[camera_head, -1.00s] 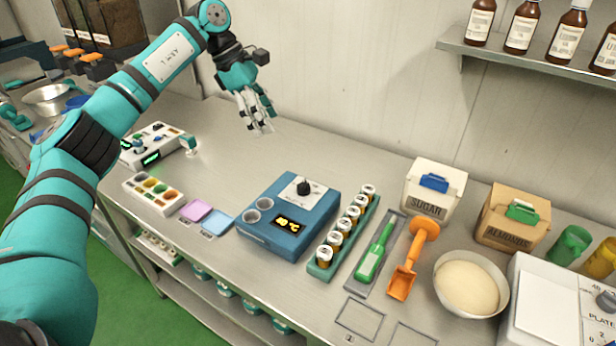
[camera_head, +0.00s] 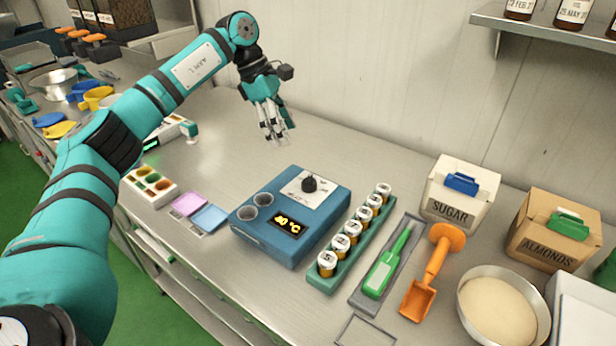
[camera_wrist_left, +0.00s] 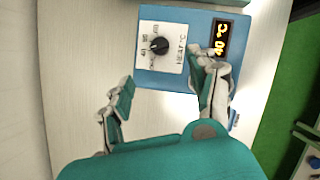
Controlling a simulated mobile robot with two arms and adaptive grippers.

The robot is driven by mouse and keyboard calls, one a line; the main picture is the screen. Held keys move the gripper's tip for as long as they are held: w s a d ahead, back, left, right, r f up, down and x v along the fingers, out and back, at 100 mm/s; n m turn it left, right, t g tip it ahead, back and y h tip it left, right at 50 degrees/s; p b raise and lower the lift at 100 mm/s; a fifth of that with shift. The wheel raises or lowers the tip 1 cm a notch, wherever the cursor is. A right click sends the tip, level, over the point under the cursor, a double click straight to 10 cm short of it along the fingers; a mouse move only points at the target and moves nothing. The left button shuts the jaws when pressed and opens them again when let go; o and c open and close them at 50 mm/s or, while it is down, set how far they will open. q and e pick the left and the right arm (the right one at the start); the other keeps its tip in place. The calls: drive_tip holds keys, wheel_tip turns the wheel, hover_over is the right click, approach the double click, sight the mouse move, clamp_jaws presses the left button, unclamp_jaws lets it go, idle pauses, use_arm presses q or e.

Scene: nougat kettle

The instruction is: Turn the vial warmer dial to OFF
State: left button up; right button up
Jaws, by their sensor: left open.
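The vial warmer (camera_head: 292,222) is a blue box on the steel counter, with two round wells on its left. Its black dial (camera_head: 310,185) sits on a white plate at the back, and its yellow display (camera_head: 287,222) reads about 40 °C. The left wrist view shows the dial (camera_wrist_left: 159,46) and the display (camera_wrist_left: 221,39) reading 40 °C. My left gripper (camera_head: 277,138) is open and empty, above the counter behind the warmer and apart from the dial. In the left wrist view its fingers (camera_wrist_left: 165,105) are spread, one overlapping the warmer's edge. My right gripper is out of view.
A green rack of capped vials (camera_head: 350,240) stands right of the warmer, then a green thermometer-like tool (camera_head: 384,268) and an orange scoop (camera_head: 430,275). Pink (camera_head: 189,204) and blue (camera_head: 209,218) pads lie to its left. Sugar (camera_head: 459,195) and almonds (camera_head: 553,232) boxes stand further right.

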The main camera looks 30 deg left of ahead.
sight(308, 178)
use_arm(q)
drive_tip(key=p+x, duration=0.2)
drive_tip(key=x, duration=1.2)
drive_tip(key=shift+f, duration=0.15)
drive_tip(key=c, duration=1.1)
